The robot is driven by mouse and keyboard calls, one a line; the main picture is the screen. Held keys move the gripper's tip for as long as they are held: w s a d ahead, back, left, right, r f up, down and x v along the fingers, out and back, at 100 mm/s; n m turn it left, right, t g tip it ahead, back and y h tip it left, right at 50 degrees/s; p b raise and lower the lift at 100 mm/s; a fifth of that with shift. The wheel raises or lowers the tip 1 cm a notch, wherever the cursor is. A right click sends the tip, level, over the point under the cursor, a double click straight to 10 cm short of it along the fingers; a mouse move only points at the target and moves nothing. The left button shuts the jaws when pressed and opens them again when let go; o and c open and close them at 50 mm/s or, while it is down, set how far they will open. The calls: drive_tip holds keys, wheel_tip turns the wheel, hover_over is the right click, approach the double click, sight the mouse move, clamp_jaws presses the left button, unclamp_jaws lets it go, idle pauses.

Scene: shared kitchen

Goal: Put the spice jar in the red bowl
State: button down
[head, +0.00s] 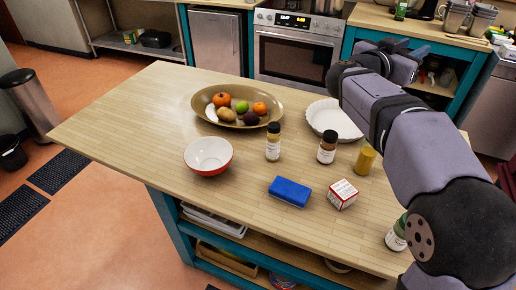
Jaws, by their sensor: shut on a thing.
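The red bowl (208,156), red outside and white inside, stands upright and empty at the left middle of the wooden counter. Two dark-capped jars with pale labels stand to its right: one with yellowish contents (273,143) and one with reddish-brown contents (326,149). A green jar with a white label (396,239) is partly hidden by my arm at the right. I cannot tell which jar is the spice jar. My arm crosses the right side of the view.
A large oval platter (202,95) of fruit lies behind the bowl. A white fluted dish (326,119) is partly behind my arm. A blue sponge-like block (290,191), a red-and-white box (342,194) and a yellow cylinder (366,160) stand nearer. The counter's left part is clear.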

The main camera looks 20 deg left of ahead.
drive_tip(key=s+a+r+n+t+y, duration=0.15)
drive_tip(key=a+n+y, duration=0.6)
drive_tip(key=a, duration=1.35)
drive_tip(key=s+a+f+n+g+y, duration=0.1)
drive_tip(key=s+a+n+g+y, duration=0.1)
drive_tip(key=s+a+y, duration=0.5)
drive_tip(key=s+a+f+n+g+y, duration=0.1)
drive_tip(key=s+a+n+y, duration=0.2)
drive_tip(key=a, duration=0.8)
drive_tip(key=s+a+f+n+g+y, duration=0.1)
drive_tip(key=s+a+n+g+y, duration=0.1)
drive_tip(key=s+a+y, duration=0.5)
wheel_tip(320, 180, down, 21)
drive_tip(key=w+a+h+p, duration=0.1)
drive_tip(key=a+h+p, duration=0.1)
drive_tip(key=h+p, duration=0.1)
drive_tip(key=shift+w, duration=0.15)
drive_tip(key=shift+f+h, duration=0.1)
drive_tip(key=shift+h, duration=0.15)
drive_tip(key=shift+f, duration=0.25)
drive_tip(key=c, duration=1.3)
unclamp_jaws()
drive_tip(key=shift+c, duration=0.2)
